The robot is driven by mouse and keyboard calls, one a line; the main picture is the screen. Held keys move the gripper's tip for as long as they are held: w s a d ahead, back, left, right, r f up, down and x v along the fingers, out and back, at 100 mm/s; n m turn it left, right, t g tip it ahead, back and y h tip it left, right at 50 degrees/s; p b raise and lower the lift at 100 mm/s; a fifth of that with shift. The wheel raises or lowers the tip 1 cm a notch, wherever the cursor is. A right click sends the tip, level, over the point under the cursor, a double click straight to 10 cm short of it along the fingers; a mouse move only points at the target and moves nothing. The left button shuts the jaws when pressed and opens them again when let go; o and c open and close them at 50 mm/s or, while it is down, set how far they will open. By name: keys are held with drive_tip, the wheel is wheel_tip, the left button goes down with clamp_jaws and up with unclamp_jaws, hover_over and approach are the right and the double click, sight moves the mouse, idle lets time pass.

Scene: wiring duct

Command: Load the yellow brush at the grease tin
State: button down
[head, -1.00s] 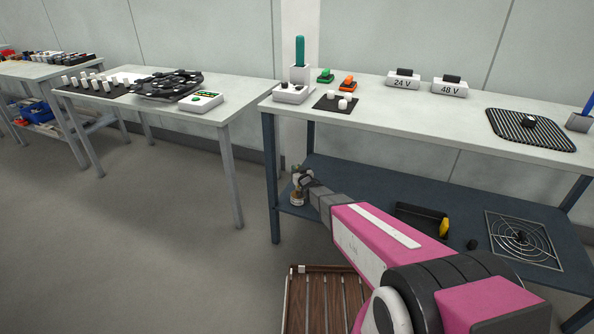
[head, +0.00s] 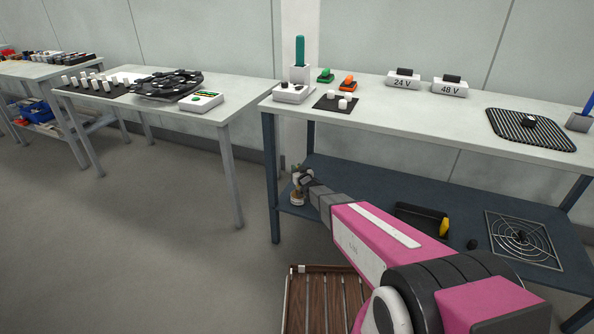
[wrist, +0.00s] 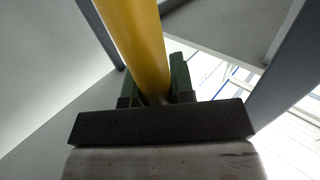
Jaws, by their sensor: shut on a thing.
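My gripper (wrist: 155,90) is shut on the yellow brush (wrist: 138,45); its yellow handle runs between the green fingers in the wrist view. The brush's bristle end is out of sight there. In the head view my gripper (head: 303,180) is small, at the left end of the lower shelf. It is right above a small round pale and brown container (head: 297,199), which looks like the grease tin. The gripper partly covers it, and I cannot tell whether the brush touches the grease.
The dark lower shelf (head: 385,190) also holds a black tray (head: 415,212) with a yellow item (head: 444,227) at its end, and a round wire grille (head: 522,238). The pale worktop (head: 400,118) lies above the shelf. A slatted wooden piece (head: 325,300) is below.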

wheel_tip(320, 180, up, 7)
idle(0.8)
drive_tip(key=shift+f, duration=0.15)
